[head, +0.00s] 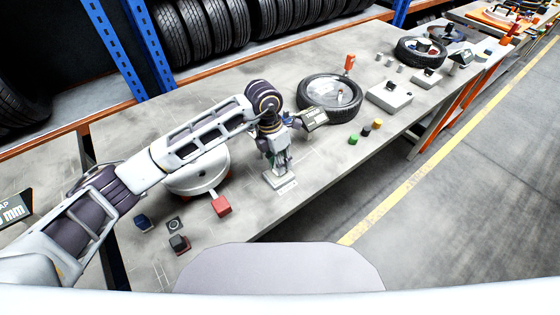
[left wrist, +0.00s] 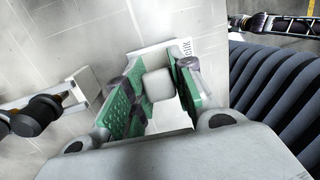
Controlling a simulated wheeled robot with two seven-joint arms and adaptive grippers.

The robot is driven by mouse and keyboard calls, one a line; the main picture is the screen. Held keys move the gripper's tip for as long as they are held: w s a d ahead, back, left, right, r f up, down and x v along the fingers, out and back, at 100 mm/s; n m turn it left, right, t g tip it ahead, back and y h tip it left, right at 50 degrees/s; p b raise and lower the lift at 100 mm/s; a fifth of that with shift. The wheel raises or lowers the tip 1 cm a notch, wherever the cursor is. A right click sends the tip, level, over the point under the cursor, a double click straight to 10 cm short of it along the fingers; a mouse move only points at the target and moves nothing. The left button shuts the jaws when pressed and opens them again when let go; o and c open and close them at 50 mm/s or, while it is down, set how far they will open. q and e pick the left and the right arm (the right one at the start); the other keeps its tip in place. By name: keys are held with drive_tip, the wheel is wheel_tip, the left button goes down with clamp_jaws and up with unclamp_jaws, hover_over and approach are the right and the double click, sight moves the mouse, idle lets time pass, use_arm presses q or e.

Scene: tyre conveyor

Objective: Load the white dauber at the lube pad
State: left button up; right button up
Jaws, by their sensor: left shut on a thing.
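My left gripper (head: 279,162) points down over a small pale pad (head: 281,181) near the table's front edge. In the left wrist view the green-lined fingers (left wrist: 156,92) are shut on a white rounded block, the white dauber (left wrist: 157,85). The pale pad (left wrist: 181,50), with partly hidden lettering, shows just beyond the fingers. The dauber's lower end is hidden, so I cannot tell whether it touches the pad. My right gripper is not in view.
A tyre (head: 308,96) lies beyond the gripper, behind a small sign (head: 314,117). A round grey stand (head: 197,184) and a red block (head: 221,206) are to the left.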

use_arm(q)
drive_tip(key=shift+r+p, duration=0.65)
drive_tip(key=shift+r, duration=1.5)
drive_tip(key=shift+r+p, duration=0.55)
drive_tip(key=shift+r, duration=0.75)
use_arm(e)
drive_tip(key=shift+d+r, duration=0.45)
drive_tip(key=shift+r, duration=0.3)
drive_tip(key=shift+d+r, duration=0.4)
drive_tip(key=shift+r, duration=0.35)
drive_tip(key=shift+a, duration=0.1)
